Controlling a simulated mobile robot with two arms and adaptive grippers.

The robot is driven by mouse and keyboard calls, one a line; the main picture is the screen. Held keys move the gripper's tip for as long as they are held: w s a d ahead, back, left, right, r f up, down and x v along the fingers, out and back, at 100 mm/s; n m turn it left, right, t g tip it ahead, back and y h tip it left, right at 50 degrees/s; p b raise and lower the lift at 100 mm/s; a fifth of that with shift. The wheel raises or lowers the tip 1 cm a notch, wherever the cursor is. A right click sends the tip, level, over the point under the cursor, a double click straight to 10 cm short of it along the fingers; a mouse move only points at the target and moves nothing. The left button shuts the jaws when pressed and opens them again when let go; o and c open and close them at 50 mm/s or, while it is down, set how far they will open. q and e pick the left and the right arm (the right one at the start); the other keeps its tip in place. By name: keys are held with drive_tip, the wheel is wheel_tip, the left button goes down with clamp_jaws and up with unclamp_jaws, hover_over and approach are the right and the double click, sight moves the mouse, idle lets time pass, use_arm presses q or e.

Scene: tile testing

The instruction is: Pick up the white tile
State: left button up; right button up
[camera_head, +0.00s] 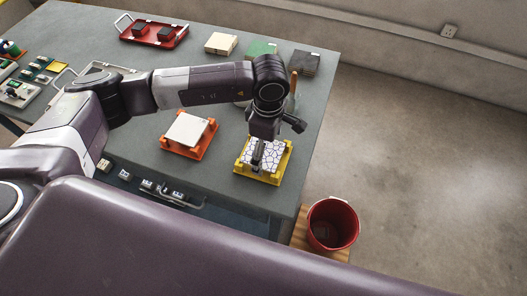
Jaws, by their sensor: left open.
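A plain white tile (186,130) lies on an orange holder (197,152) near the middle of the table. To its right, a white tile with dark crack-like lines (274,162) lies in a yellow holder (262,180) near the table's right edge. My left gripper (257,160) is open and points down over the cracked-pattern tile, hiding part of it. I cannot tell whether the fingers touch that tile. The plain white tile is clear of the gripper. My right gripper is not in view.
At the back are a red tray (153,42) with dark blocks, a cream stack (221,43), a green stack (261,48) and a dark stack (304,62). A red bucket (333,224) stands beyond the right edge. Small parts (20,92) crowd the left.

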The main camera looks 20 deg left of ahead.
use_arm(q)
drive_tip(key=c, duration=1.4)
